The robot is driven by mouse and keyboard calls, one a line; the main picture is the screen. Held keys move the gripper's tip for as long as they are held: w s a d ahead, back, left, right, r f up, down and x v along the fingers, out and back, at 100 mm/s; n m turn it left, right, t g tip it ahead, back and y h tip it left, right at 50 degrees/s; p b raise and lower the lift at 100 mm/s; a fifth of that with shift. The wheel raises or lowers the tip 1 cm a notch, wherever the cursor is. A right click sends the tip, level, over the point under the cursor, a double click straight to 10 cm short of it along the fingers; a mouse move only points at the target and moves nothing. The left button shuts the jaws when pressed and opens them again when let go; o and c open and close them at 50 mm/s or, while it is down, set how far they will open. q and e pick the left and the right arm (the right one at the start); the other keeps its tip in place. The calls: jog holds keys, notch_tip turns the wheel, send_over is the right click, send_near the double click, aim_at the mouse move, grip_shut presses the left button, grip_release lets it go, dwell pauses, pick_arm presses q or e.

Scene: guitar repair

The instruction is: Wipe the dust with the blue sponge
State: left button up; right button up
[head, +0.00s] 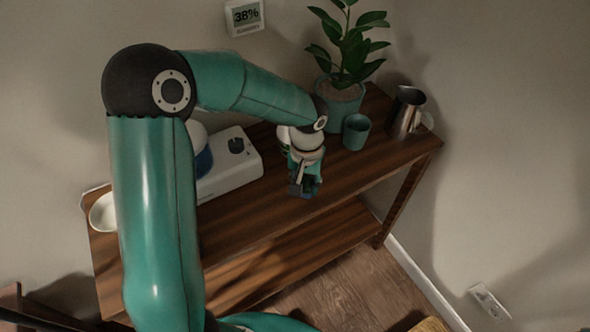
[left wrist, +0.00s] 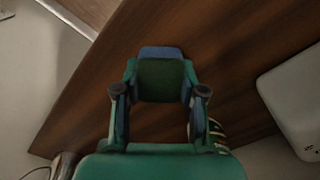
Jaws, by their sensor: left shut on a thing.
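My left gripper (head: 303,188) is low over the front part of the wooden shelf top (head: 345,178), shut on the blue sponge (head: 294,191). In the left wrist view the sponge (left wrist: 161,53) sticks out past the fingers, with a dark green face between them. My left gripper (left wrist: 160,90) has one finger on each side of it. The sponge is at or just above the wood; I cannot tell if it touches. I cannot make out any dust on the wood. My right gripper is not in view.
A white device (head: 232,165) stands left of the gripper. A potted plant (head: 343,98), a teal cup (head: 356,132) and a metal pitcher (head: 405,112) stand to the right. A white bowl (head: 103,212) is at the left end. The front right wood is clear.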

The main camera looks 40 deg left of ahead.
pick_arm(q)
jog(key=shift+s+a, duration=0.2)
jog(key=shift+s, duration=0.25)
jog(key=shift+s+a+r+p, duration=0.15)
jog(key=shift+r+p, duration=0.2)
jog(key=shift+r, duration=0.3)
jog(key=shift+s+r+p, duration=0.1)
jog(key=shift+r+p, duration=0.2)
jog(key=shift+r, duration=0.3)
jog(key=shift+r+p, duration=2)
jog(key=shift+r, duration=0.85)
